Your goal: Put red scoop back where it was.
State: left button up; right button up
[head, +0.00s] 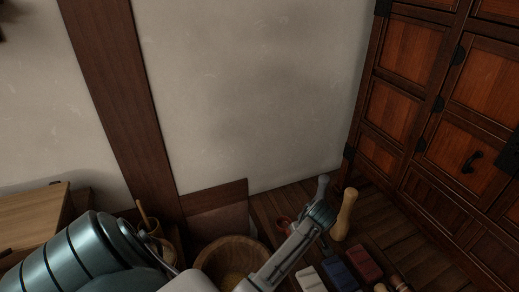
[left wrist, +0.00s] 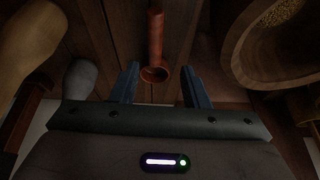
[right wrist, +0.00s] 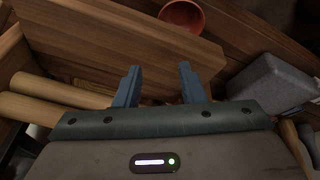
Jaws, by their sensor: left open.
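The red scoop (left wrist: 155,36) lies or stands ahead of my left gripper (left wrist: 160,88) in the left wrist view. Its round end comes near the gap between the fingers, which are spread and not touching it. The left fingers cannot be made out there. My right gripper (right wrist: 158,85) is open and empty in the right wrist view, above wooden things. The scoop's former place cannot be told from these frames.
A wooden bowl (head: 232,255) is left of the scoop in the head view. A tall wooden piece (head: 344,215) stands to the right, near red (head: 364,263) and blue (head: 338,273) blocks. A cabinet (head: 440,110) fills the right. An orange-red bowl (right wrist: 182,15) and grey block (right wrist: 272,82) lie near my right gripper.

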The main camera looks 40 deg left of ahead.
pick_arm(q)
jog(key=s+m, duration=0.2)
jog(key=s, duration=0.3)
jog(key=s+d+m+h, duration=0.1)
jog(key=s+m, duration=0.1)
jog(key=s, duration=0.3)
jog(key=s+f+m, duration=0.1)
jog(key=s+m, duration=0.1)
jog(key=s, duration=0.3)
jog(key=shift+s+d+m+t, duration=0.1)
jog(key=shift+d+m+t, duration=0.15)
jog(key=shift+m+t, duration=0.15)
jog(key=s+d+r+m+h, duration=0.1)
jog(key=s+r+m, duration=0.1)
jog(key=s, duration=0.5)
jog(key=s+d+r+m+t+h, duration=0.1)
jog(key=s+d+r+m, duration=0.1)
jog(key=s+m, duration=0.3)
jog(key=shift+s+d+r, duration=0.15)
jog(key=shift+s+r, duration=0.7)
